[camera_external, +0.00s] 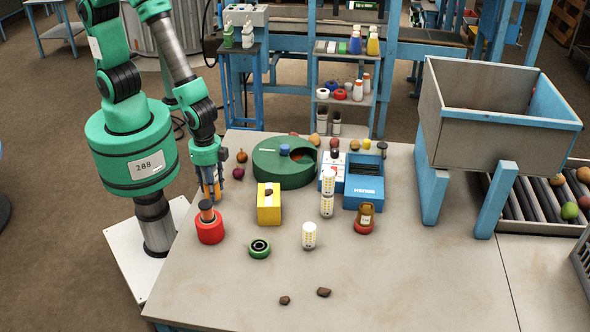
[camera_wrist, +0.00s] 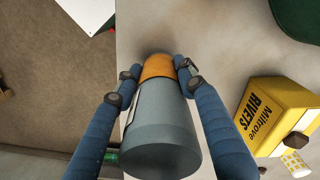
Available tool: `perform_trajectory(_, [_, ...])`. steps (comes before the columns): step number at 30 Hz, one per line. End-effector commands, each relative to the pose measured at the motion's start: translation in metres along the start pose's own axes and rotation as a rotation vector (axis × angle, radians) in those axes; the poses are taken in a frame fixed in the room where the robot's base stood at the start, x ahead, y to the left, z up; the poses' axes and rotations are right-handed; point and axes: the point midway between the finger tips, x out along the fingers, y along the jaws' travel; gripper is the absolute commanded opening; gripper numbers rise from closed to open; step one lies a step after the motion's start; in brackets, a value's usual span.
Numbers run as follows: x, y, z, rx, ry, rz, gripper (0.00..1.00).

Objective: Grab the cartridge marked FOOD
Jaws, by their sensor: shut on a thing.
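My gripper (camera_external: 211,181) is over the left edge of the table, its fingers pointing down. In the wrist view its two blue fingers (camera_wrist: 157,72) are shut around a grey cylinder with an orange band (camera_wrist: 163,126). A pale label shows edge-on along the cylinder's left side; no marking can be read, so I cannot tell if it says FOOD. A red holder (camera_external: 209,230) with a dark, orange-banded cylinder in it stands just in front of my gripper. Another red-based piece with an amber body and white label (camera_external: 365,218) stands at the right; its label is too small to read.
A yellow RIVETS box (camera_wrist: 282,112) stands right of my gripper. The table's front is clear except for two brown lumps (camera_external: 323,292).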

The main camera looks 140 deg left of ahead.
Motion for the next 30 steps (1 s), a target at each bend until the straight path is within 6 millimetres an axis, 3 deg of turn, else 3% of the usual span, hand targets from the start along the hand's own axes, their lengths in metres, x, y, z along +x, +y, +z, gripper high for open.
perform_trajectory(11, [-0.009,0.000,-0.001,0.000,0.002,0.000,0.02])
perform_trajectory(18, [-0.038,0.000,-0.001,0.000,0.003,-0.001,0.02])
perform_trajectory(30, [-0.043,0.011,0.072,0.000,0.001,0.000,0.02])
